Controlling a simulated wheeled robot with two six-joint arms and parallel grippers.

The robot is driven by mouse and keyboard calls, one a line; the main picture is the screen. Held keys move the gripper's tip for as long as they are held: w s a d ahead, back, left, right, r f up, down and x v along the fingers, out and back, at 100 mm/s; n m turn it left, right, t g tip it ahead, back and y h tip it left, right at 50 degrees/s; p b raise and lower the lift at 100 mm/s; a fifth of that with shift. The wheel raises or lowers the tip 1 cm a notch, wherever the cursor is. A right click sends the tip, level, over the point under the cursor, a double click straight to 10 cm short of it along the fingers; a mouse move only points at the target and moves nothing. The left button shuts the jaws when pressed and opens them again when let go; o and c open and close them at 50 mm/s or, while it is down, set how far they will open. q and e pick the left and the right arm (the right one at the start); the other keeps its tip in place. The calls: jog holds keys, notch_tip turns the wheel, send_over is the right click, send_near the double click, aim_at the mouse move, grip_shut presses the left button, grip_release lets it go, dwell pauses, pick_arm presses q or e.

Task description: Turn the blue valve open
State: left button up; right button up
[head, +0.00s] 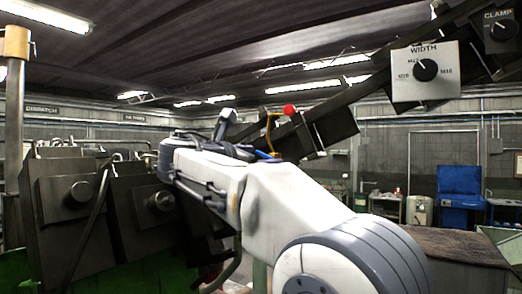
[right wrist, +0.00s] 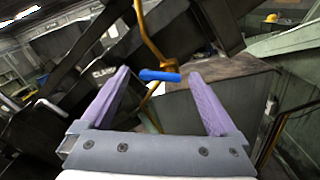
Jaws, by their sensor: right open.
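The blue valve (right wrist: 160,76) shows in the right wrist view as a short blue bar on a thin orange-yellow pipe. I cannot tell how far the bar lies beyond the fingertips; no contact shows. In the head view a bit of blue (head: 263,155) shows beside the yellow pipe (head: 269,130), behind my right arm. The right fingers are not clear there. My left gripper is not in view.
A dark slanted beam carries a WIDTH dial box (head: 425,76) and a CLAMP dial (head: 501,28). A red ball knob (head: 289,110) stands close to the yellow pipe. Dark machine blocks (head: 75,200) fill the left. A brown-topped table (head: 450,246) is at the lower right.

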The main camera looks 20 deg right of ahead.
jog(key=shift+w+d, duration=0.15)
jog(key=shift+d, duration=0.1)
jog(key=c, duration=1.4)
